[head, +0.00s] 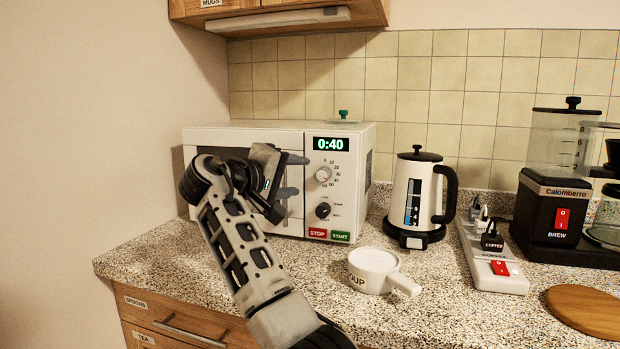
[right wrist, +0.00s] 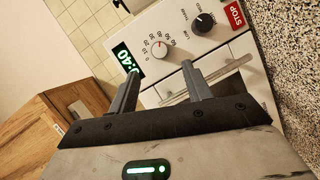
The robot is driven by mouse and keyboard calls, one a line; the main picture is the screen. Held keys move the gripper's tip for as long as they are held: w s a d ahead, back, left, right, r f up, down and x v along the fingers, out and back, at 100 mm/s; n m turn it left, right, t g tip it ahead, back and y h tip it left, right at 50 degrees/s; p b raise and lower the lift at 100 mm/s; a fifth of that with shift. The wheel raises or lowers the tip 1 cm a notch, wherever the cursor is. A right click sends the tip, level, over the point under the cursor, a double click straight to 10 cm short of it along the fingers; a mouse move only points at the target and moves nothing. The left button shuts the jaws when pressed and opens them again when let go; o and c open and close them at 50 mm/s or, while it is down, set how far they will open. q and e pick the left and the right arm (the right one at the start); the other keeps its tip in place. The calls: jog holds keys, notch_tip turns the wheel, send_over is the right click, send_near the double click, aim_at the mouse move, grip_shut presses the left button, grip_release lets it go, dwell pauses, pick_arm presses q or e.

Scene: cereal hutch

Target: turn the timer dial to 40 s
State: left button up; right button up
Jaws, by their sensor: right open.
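The white microwave (head: 250,137) stands at the back left of the counter. Its green display (head: 325,144) reads 0:40. The timer dial (head: 323,174) is a light knob with a small reddish mark, below the display; numbers surround it. In the right wrist view the dial (right wrist: 159,50) shows beyond my fingertips, roughly between them. My right gripper (head: 293,176) is open and empty, in front of the microwave door and left of the dial. It appears apart from the dial. My left gripper is not in view.
A dark power knob (head: 323,210) sits below the dial, above the STOP (head: 318,233) and START (head: 340,235) buttons. A white soup cup (head: 373,270), a kettle (head: 411,200), a power strip (head: 490,260) and a coffee maker (head: 550,200) stand to the right.

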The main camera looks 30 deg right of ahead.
jog(key=v, duration=0.8)
jog(key=shift+a, duration=0.2)
jog(key=shift+s, duration=0.1)
